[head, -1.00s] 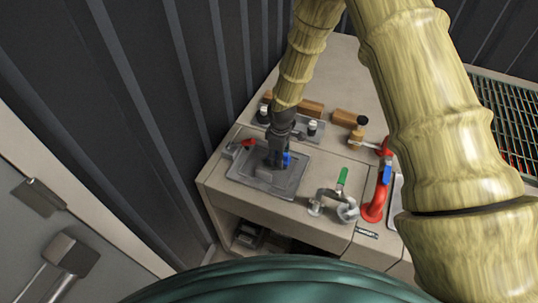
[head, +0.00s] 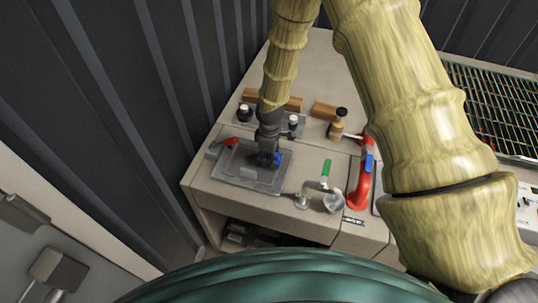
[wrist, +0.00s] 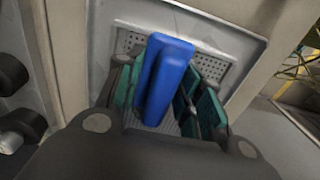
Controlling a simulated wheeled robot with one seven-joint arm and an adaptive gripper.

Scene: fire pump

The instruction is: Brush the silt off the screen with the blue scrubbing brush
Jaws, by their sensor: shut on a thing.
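My gripper (head: 268,150) points down over the grey tray (head: 232,178) on the bench. It is shut on the blue scrubbing brush (head: 277,160). In the wrist view, the brush's blue handle (wrist: 165,82) sits between the teal-padded fingers, slightly tilted. Beyond it, the perforated grey screen (wrist: 130,42) lies inside the tray's rim. The brush's bristles are hidden, so I cannot tell whether they touch the screen. The gripper and brush cover the screen's middle. I cannot make out silt on the visible part.
Behind the tray stand black, white-capped fittings (head: 293,122) and wooden blocks (head: 325,110). A small bottle (head: 338,124) is beside them. A dark ribbed wall (head: 120,110) rises close on the left.

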